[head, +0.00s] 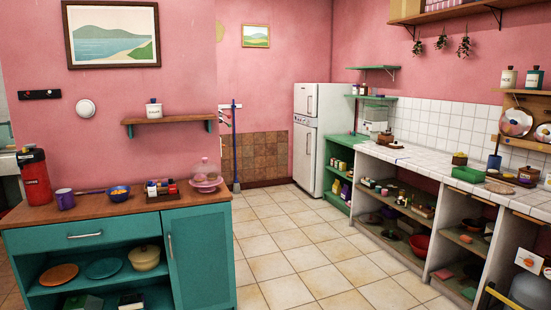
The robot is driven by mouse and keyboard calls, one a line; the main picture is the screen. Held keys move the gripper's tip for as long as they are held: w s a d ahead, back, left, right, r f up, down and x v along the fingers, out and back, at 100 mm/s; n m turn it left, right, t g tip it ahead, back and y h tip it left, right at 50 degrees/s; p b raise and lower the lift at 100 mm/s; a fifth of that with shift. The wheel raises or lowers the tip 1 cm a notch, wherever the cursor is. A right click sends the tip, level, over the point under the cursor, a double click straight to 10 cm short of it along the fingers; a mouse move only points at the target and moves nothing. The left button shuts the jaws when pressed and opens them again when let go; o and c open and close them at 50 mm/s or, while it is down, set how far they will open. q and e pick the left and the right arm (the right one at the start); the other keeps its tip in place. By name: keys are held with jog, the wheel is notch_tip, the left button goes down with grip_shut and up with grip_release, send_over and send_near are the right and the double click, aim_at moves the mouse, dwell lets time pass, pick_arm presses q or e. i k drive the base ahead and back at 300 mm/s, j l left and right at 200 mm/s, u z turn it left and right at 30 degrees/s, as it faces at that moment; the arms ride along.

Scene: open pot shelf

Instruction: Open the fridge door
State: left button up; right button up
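The white fridge (309,142) stands at the back of the room, right of centre in the head view, against the pink wall. It has a small upper door (305,101) and a taller lower door (304,158), and both look closed. A handle (308,144) shows on the lower door and another on the upper one. The fridge is far off across the tiled floor. Neither of my grippers is in the head view.
A teal cabinet (201,253) with items on its wooden top stands at the left front. A long white-tiled counter (440,167) with open shelves runs along the right. Between them the tiled floor (290,250) is clear up to the fridge. A green shelf unit (340,165) adjoins the fridge's right side.

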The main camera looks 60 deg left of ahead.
aim_at(304, 136)
jog(key=u, duration=1.85)
jog(key=z, duration=0.1)
jog(key=i, duration=7)
